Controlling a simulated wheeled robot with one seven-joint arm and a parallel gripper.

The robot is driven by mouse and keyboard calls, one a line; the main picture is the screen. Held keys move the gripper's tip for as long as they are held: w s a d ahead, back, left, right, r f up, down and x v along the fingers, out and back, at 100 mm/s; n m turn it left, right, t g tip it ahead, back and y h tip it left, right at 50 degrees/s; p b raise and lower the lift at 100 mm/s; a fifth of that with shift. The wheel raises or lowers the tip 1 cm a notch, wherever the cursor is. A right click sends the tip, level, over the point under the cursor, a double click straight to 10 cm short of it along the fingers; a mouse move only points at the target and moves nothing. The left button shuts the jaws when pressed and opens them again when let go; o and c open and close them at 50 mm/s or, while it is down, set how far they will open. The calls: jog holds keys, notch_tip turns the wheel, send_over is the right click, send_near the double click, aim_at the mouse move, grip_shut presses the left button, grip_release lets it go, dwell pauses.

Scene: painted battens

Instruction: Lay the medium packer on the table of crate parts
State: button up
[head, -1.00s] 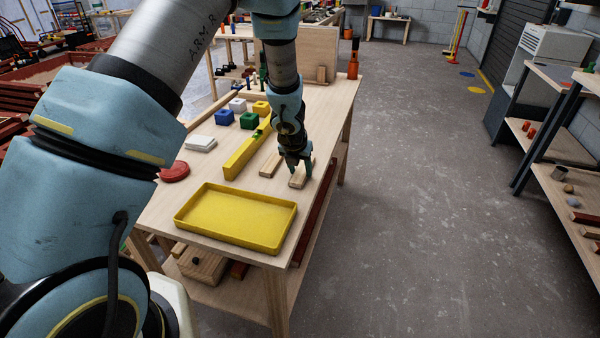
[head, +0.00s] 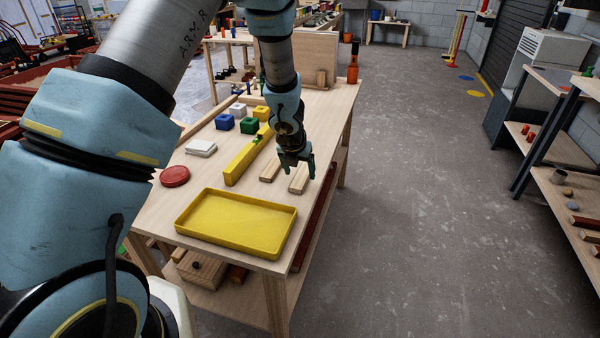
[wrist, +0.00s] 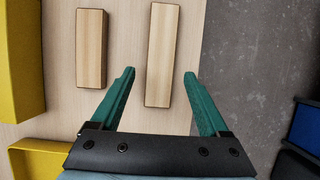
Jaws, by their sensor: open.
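Two pale wooden packers lie flat, side by side and apart, on the wooden table (head: 325,112). The right packer (head: 299,184) is the longer one in the wrist view (wrist: 163,45); the left packer (head: 269,172) is shorter there (wrist: 91,48). No label shows which is the medium one. My gripper (head: 297,172) is open and empty, pointing down above the right packer. In the wrist view its green fingers (wrist: 160,73) stand on either side of the right packer's near part, clear of its sides.
A yellow tray (head: 228,246) stands in front of the packers. A long yellow bar (head: 243,164) lies to their left. Blue (head: 224,122) and green (head: 250,125) blocks, a white stack (head: 201,148) and a red disc (head: 174,176) are further left. The table's right edge is close.

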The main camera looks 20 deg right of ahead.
jog(key=p+v, duration=0.4)
jog(key=v, duration=0.6)
jog(key=w+a+r+n+t+y, duration=0.1)
jog(key=w+a+r+n, duration=0.15)
jog(key=a+n, duration=0.65)
jog(key=w+a+r+n+y, duration=0.1)
jog(key=a+r+n, duration=0.3)
jog(key=a+n, duration=0.45)
jog(key=s+a+r+n+g, duration=0.1)
jog(key=s+a+n, duration=0.4)
jog(key=n, duration=0.8)
jog(key=s+a+r+n+g, duration=0.1)
jog(key=s+a+r+n, duration=0.3)
jog(key=a+n, duration=0.7)
jog(key=shift+s+a+n+g+y, duration=0.3)
jog(key=shift+s+n+y, duration=0.1)
jog(key=shift+s+n, duration=0.6)
jog(key=shift+w, duration=0.1)
jog(key=shift+c, duration=0.2)
